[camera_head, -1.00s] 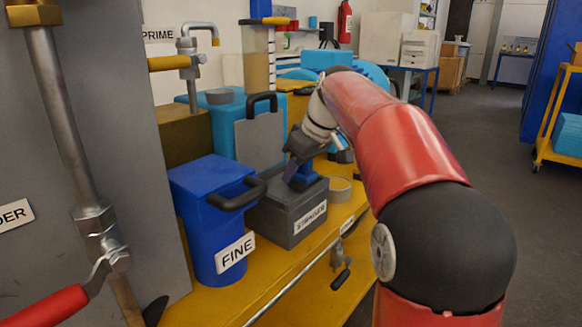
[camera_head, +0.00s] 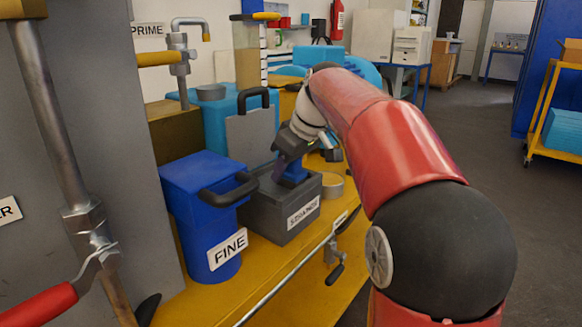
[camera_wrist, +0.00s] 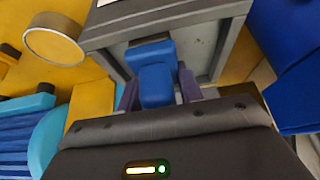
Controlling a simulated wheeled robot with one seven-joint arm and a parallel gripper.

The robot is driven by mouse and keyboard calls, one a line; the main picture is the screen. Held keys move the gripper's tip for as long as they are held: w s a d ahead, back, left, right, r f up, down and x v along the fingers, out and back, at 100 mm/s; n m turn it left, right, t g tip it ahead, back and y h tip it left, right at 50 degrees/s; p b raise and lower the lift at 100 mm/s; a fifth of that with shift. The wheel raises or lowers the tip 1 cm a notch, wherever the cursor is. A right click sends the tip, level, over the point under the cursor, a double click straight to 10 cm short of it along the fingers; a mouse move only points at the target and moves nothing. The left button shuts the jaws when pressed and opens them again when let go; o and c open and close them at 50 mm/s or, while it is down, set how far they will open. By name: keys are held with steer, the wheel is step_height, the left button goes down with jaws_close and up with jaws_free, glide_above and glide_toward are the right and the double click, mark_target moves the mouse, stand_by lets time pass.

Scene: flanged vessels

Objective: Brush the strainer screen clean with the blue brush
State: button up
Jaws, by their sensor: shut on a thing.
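The strainer (camera_head: 283,224) is a grey open-topped box with a white label on the yellow bench; its rim also shows in the wrist view (camera_wrist: 165,20). My gripper (camera_head: 286,170) reaches down into its opening. In the wrist view my gripper (camera_wrist: 158,90) has its purple fingers shut on the blue brush (camera_wrist: 155,72), one on each side of it.
A blue container labelled FINE (camera_head: 203,215) stands close to the left of the strainer. A teal container with a black handle (camera_head: 215,125) is behind. A round tan ring (camera_head: 331,187) lies to the right. A clamp handle (camera_head: 334,262) hangs at the bench's front edge.

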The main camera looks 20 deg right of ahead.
steer(key=shift+a+f, duration=0.2)
steer(key=shift+s+a+b, duration=0.3)
steer(key=shift+s+a, duration=0.4)
steer(key=shift+a, duration=0.3)
steer(key=shift+s+a+b, duration=0.3)
steer(key=shift+s+a, duration=0.4)
steer(key=shift+a, duration=0.35)
steer(key=shift+w+d+r+p, duration=0.3)
steer(key=shift+w+d+p, duration=0.2)
steer(key=shift+d+p, duration=0.2)
steer(key=shift+w+d, duration=0.35)
steer(key=shift+d, duration=0.2)
